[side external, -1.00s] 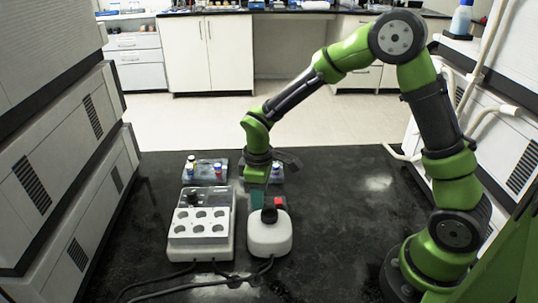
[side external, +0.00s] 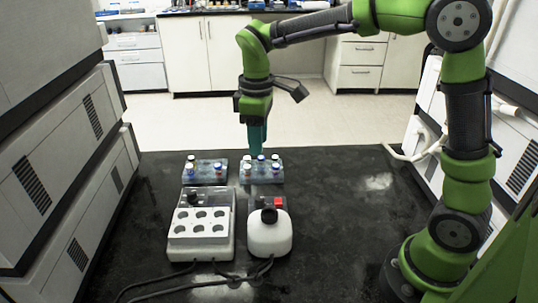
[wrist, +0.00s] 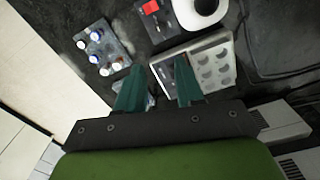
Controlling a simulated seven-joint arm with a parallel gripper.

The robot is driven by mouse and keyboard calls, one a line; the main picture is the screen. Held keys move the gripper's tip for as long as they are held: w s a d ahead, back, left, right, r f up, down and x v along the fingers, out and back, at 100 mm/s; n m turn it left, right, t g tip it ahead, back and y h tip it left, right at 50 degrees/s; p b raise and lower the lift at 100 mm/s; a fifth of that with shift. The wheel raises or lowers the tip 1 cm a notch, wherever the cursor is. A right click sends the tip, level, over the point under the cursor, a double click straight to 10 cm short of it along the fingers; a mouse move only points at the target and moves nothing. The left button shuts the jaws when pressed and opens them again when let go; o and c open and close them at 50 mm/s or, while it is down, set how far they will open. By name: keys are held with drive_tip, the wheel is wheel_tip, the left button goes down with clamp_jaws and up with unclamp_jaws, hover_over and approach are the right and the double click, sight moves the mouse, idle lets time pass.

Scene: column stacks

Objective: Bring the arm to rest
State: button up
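My gripper (side external: 257,146) is raised above the back of the black bench, pointing down over the right vial rack (side external: 262,180). In the wrist view its two teal fingers (wrist: 158,62) stand apart with nothing between them. The right rack holds several capped vials and also shows in the wrist view (wrist: 117,57). The left rack (side external: 205,180) holds a few vials with coloured caps. In the wrist view it is mostly hidden behind a finger.
A white block with round wells (side external: 201,241) and a white rounded device (side external: 269,238) with a red switch (side external: 279,201) stand in front of the racks. Cables (side external: 222,280) run at the front. Grey cabinets (side external: 50,180) wall the left. The right of the bench (side external: 340,220) is clear.

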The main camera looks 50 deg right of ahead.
idle(0.3)
drive_tip(key=s+d+r+m+t+y, duration=0.1)
drive_tip(key=s+r+m+t, duration=0.1)
drive_tip(key=s+m, duration=0.3)
drive_tip(key=s+d+r+m+t+y, duration=0.1)
drive_tip(key=s+m+t, duration=0.4)
drive_tip(key=s, duration=0.6)
drive_tip(key=shift+s+d+r, duration=0.25)
drive_tip(key=shift+d+r, duration=0.2)
drive_tip(key=shift+d, duration=0.15)
